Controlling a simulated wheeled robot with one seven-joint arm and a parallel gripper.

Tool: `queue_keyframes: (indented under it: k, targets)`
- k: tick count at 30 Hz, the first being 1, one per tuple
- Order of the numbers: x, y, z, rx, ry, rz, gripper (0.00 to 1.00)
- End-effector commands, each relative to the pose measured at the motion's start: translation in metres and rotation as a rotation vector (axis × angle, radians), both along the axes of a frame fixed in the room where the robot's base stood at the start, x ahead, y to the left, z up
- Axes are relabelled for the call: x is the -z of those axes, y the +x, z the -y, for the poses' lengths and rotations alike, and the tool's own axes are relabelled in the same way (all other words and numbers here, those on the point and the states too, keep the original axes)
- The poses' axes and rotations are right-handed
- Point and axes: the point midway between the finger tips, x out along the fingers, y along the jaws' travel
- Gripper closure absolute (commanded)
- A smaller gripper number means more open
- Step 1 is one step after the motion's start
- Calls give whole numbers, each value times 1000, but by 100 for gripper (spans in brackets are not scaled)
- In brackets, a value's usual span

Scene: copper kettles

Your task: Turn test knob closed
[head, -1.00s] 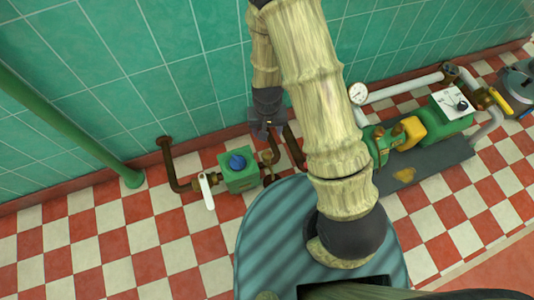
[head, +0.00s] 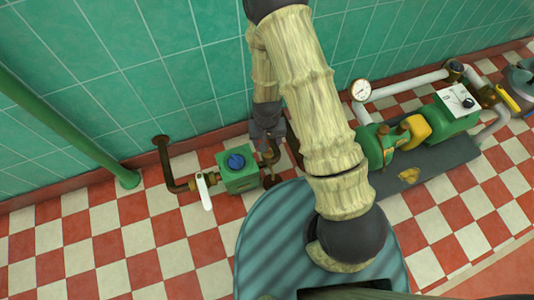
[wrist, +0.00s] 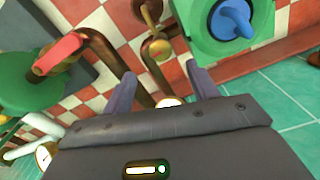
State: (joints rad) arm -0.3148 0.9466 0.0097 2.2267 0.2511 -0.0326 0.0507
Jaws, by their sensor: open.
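A green box (head: 238,172) with a blue knob (head: 236,161) on top sits in a pipe run at the foot of the tiled wall. In the wrist view the box (wrist: 264,20) and the blue knob (wrist: 234,20) are at the upper right. A small brass fitting (wrist: 157,46) on a copper pipe shows beside the box, ahead of my fingers. No label shows which part is the test knob. My gripper (head: 269,152) is open and empty just right of the box, partly covering the brass fitting in the head view. In the wrist view my gripper (wrist: 161,76) has its fingers apart.
A white lever (head: 204,190) is left of the box on a copper pipe (head: 166,165). A green pump with a yellow part (head: 416,130) and a gauge (head: 360,90) stand to the right. A red handle (wrist: 60,52) shows in the wrist view. The checkered floor (head: 100,245) is clear.

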Motion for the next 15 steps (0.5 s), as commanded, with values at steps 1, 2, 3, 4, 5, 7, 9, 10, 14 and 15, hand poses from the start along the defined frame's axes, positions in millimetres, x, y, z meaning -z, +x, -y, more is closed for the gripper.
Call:
queue_keyframes:
  k: [1, 2, 3, 4, 5, 7, 9, 10, 14, 15]
  targets:
    - [14, 0, 0, 1, 0, -1, 41]
    - [20, 0, 0, 1, 0, -2, 41]
    - [27, -1, 0, 1, 0, -3, 41]
    - [32, -1, 0, 1, 0, -3, 41]
    - [37, -1, 0, 1, 0, -2, 41]
    - [50, 0, 0, 1, 0, -1, 41]
    - [61, 0, 0, 1, 0, -2, 41]
    - [66, -1, 0, 1, 0, -2, 41]
    - [81, 0, 0, 1, 0, 0, 41]
    - [83, 0, 0, 0, 1, 0, 41]
